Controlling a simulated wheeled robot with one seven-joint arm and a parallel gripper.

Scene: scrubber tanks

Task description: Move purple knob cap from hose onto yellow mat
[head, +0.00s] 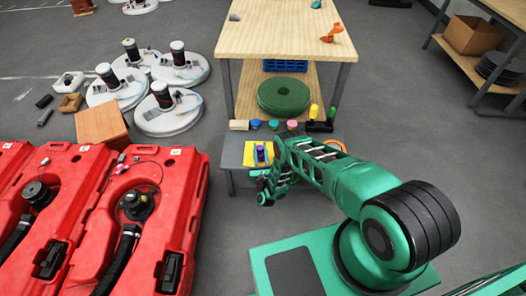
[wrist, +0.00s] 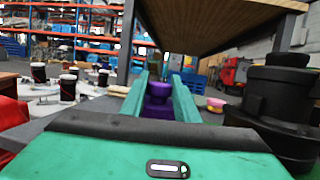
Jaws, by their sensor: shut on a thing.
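The purple knob cap (head: 261,149) shows over the yellow mat (head: 249,160) on the low grey table in the head view. In the wrist view the purple knob cap (wrist: 158,105) sits between the two green fingers. My gripper (head: 262,157) reaches low over the mat and is shut on the cap; it also shows in the wrist view (wrist: 158,84). I cannot tell whether the cap touches the mat. Black hoses (head: 119,260) lie on the red machines at the left.
The low grey table (head: 232,160) also bears an orange ring (head: 337,145), partly behind my arm. Several small colored caps line its back. A wooden workbench (head: 285,35) stands behind, with a green disc (head: 284,97) on its lower shelf. Red machines (head: 185,190) stand close at the left.

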